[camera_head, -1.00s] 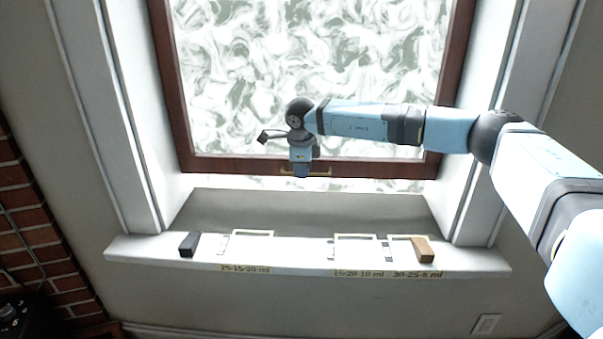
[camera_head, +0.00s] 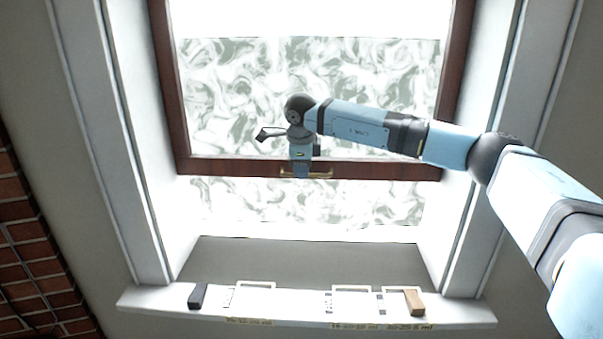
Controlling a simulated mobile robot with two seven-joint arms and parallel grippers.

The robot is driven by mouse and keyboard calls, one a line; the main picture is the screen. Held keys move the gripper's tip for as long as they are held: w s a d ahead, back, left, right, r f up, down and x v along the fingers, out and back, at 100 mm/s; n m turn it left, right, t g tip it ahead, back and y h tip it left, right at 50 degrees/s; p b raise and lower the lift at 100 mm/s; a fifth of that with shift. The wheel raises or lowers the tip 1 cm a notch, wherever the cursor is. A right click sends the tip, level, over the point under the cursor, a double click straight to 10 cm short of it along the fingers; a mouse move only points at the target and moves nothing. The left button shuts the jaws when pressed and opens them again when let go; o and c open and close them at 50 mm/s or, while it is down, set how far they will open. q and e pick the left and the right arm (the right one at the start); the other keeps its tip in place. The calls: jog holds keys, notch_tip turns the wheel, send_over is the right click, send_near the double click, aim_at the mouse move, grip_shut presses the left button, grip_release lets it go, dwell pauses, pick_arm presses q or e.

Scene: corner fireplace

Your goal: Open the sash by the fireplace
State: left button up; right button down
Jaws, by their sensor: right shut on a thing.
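The window sash (camera_head: 400,168) has a dark reddish-brown frame around patterned glass. Its bottom rail is raised well above the sill, with a tall gap of patterned pane below it. A brass handle (camera_head: 325,175) sits on the bottom rail. My right gripper (camera_head: 301,173) is at this handle, shut on it, with the fingertips mostly hidden behind the gripper body. My right arm reaches in from the right across the glass. My left gripper is not in view.
The white sill (camera_head: 300,303) below carries a black block (camera_head: 198,296), a wooden block (camera_head: 414,302), pale frames and lettered labels. Brick (camera_head: 30,255) stands at the left. White jambs flank the window on both sides.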

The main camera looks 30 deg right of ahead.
jog(key=shift+r, duration=0.2)
jog(key=c, duration=1.2)
grip_release()
jog(key=shift+f, duration=0.1)
jog(key=shift+o, duration=0.2)
pick_arm(q)
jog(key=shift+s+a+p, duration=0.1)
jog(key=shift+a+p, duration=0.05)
jog(key=shift+p, duration=0.6)
pick_arm(e)
notch_tip(320, 180, up, 14)
jog(key=s+a, duration=0.1)
jog(key=s, duration=0.1)
jog(key=shift+a+f, duration=0.2)
jog(key=shift+a, duration=0.1)
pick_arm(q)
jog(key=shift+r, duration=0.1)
